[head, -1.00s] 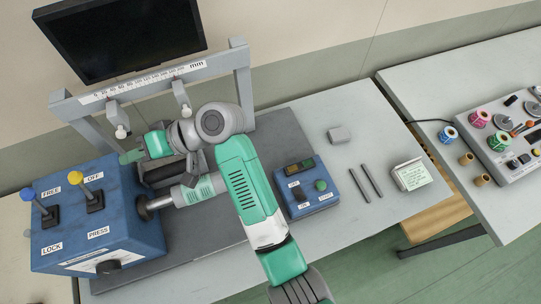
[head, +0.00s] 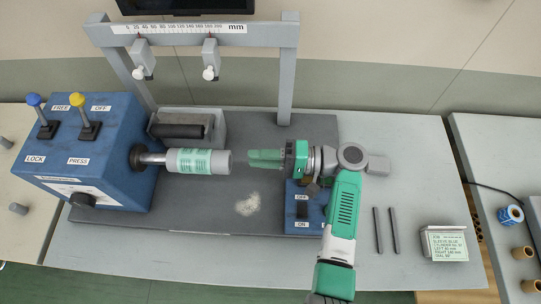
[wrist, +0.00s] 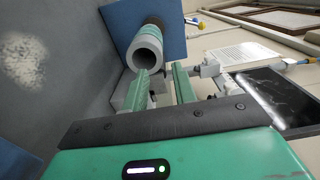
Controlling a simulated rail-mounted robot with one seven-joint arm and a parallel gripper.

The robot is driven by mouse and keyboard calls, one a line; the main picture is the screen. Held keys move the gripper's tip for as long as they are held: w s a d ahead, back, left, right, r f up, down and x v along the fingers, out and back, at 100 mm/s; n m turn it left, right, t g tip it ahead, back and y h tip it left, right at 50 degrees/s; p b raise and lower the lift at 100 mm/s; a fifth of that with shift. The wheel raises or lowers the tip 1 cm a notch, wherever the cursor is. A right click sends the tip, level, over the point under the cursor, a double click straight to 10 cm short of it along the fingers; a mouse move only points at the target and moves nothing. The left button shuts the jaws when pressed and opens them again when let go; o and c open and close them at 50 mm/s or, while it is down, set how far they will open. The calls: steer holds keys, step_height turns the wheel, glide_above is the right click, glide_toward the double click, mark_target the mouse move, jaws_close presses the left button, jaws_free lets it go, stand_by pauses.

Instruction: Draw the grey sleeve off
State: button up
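The grey sleeve (head: 221,162), with a green printed label round it, sits on the metal shaft (head: 152,158) that sticks out of the blue machine box. Its free end faces right. In the wrist view its hollow open end (wrist: 147,56) faces me, just beyond the fingertips and a little to the left. My gripper (head: 253,159) is right of the sleeve's free end, with a small gap between them, its green fingers pointing left. In the wrist view the two fingers (wrist: 162,77) stand apart with nothing between them.
A dark roller (head: 178,131) in a grey cradle lies behind the sleeve. A gantry with a mm scale (head: 185,27) and two hanging stops stands at the back. A pale powdery patch (head: 247,204) marks the mat. A blue switch box (head: 304,207) is partly under my arm.

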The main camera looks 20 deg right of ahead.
mark_target(228, 157)
steer(key=shift+p+x, duration=0.5)
steer(key=shift+x, duration=3.5)
steer(key=shift+c, duration=0.2)
jaws_close()
steer(key=shift+r, duration=0.25)
